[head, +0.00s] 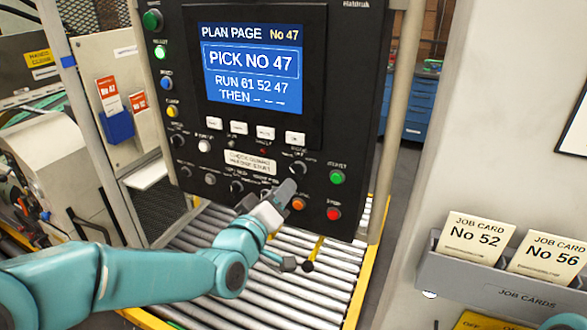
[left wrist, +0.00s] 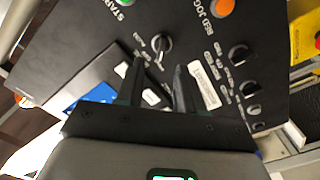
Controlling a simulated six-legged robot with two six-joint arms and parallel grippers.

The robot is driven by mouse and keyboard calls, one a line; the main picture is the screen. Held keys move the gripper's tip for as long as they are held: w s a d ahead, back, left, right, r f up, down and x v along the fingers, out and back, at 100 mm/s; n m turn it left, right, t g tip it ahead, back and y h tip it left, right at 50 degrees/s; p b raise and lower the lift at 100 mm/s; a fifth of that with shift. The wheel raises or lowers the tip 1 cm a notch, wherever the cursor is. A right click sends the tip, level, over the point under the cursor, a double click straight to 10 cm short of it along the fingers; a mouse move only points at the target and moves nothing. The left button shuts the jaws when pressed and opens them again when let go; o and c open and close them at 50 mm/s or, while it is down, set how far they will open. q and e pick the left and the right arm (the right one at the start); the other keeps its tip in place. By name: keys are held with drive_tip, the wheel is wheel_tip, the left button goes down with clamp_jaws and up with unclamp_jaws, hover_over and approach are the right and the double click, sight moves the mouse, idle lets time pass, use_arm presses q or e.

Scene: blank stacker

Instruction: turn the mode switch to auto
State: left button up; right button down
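The black control panel (head: 262,130) faces me. A small rotary switch (head: 298,167) sits left of the green button and above the orange one; I take it for the mode switch. Its small labels are too blurred to read. In the left wrist view the switch (left wrist: 162,42) shows just beyond the fingertips, its pointer bar slanted. My left gripper (head: 283,194) is at the lower panel, below and left of the switch. In the left wrist view its two fingers (left wrist: 156,72) are apart with nothing between them. My right gripper is not in view.
A green button (head: 337,177), an orange button (head: 298,204) and a red button (head: 333,213) are close by. More knobs (head: 237,187) line the panel's lower edge. A roller conveyor (head: 205,238) lies below. A job card holder (head: 500,285) is at right.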

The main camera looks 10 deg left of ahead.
sight(296, 174)
use_arm(q)
drive_tip(key=w, duration=0.2)
drive_tip(key=w+p, duration=0.1)
drive_tip(key=w, duration=0.2)
drive_tip(key=shift+w+d+f+p, duration=0.1)
drive_tip(key=shift+w+d+p, duration=0.25)
drive_tip(key=shift+w, duration=0.25)
drive_tip(key=shift+w+d, duration=0.1)
drive_tip(key=shift+d, duration=0.1)
drive_tip(key=shift+w+d, duration=0.1)
drive_tip(key=shift+w, duration=0.05)
drive_tip(key=shift+w+f, duration=0.15)
drive_tip(key=shift+w, duration=0.15)
drive_tip(key=shift+s, duration=0.1)
drive_tip(key=shift+c, duration=1.2)
drive_tip(key=shift+s, duration=0.15)
clamp_jaws()
